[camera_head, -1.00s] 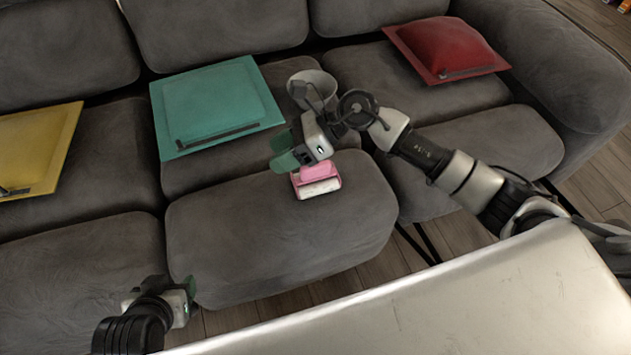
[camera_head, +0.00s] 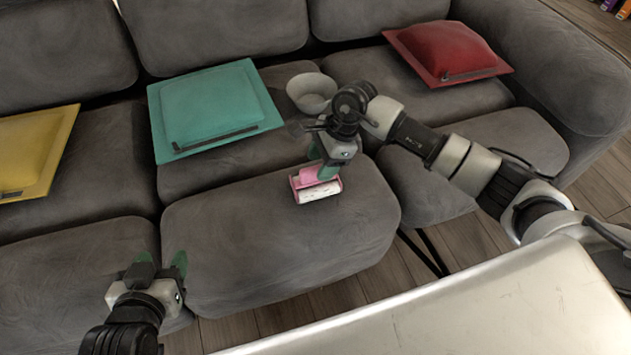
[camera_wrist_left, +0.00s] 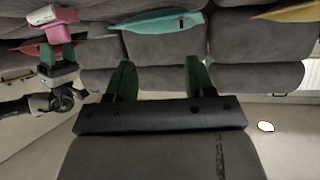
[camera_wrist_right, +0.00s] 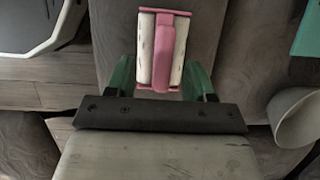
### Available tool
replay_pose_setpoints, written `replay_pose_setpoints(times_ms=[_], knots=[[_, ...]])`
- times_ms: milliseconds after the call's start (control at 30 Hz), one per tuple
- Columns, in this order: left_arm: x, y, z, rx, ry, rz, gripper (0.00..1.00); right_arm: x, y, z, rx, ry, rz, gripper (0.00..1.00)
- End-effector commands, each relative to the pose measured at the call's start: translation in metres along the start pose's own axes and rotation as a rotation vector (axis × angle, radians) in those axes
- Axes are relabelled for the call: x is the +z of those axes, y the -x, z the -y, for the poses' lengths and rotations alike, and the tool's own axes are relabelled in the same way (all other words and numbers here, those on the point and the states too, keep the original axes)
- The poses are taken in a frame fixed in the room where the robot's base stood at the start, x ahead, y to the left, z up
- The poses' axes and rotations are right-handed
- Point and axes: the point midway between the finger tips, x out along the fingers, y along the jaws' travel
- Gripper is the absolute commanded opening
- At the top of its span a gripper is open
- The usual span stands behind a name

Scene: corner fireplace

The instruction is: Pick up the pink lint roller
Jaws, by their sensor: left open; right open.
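The pink lint roller (camera_head: 318,187), with its white roll, lies on the grey sofa's front middle seat. My right gripper (camera_head: 321,168) is directly over it, pointing down. In the right wrist view the lint roller (camera_wrist_right: 162,50) shows just beyond and between the green fingers of my right gripper (camera_wrist_right: 160,80), which are open. I cannot tell if they touch it. My left gripper (camera_head: 160,262) is open and empty at the sofa's front edge, far from the roller. The left wrist view shows its two green fingers (camera_wrist_left: 160,80) apart, with the lint roller (camera_wrist_left: 50,18) at upper left.
A grey bowl (camera_head: 312,92) sits just behind my right gripper. A teal cushion (camera_head: 215,103), a red cushion (camera_head: 447,50) and a yellow cushion (camera_head: 35,150) lie on the sofa. The front seat (camera_head: 250,235) left of the roller is clear.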

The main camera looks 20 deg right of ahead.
Motion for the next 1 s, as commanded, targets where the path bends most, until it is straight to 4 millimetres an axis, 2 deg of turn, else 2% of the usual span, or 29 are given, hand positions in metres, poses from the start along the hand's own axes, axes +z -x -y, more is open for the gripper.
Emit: replay_pose_setpoints(times_ms=[33, 300, 667, 1000], knots=[[-0.004, -0.003, -0.001, 0.003, 0.000, -0.042, 0.54, -0.002, -0.009, 0.001, 0.003, -0.002, 0.002, 0.53], [-0.034, -0.005, -0.006, 0.015, 0.000, -0.258, 0.54, -0.004, -0.037, 0.004, 0.002, -0.001, 0.002, 0.53], [-0.041, -0.004, -0.007, 0.017, 0.001, -0.299, 0.54, -0.004, -0.042, 0.004, 0.001, -0.001, 0.001, 0.52], [-0.040, -0.004, -0.007, 0.017, 0.001, -0.298, 0.54, -0.004, -0.042, 0.004, 0.000, -0.001, 0.001, 0.00]])
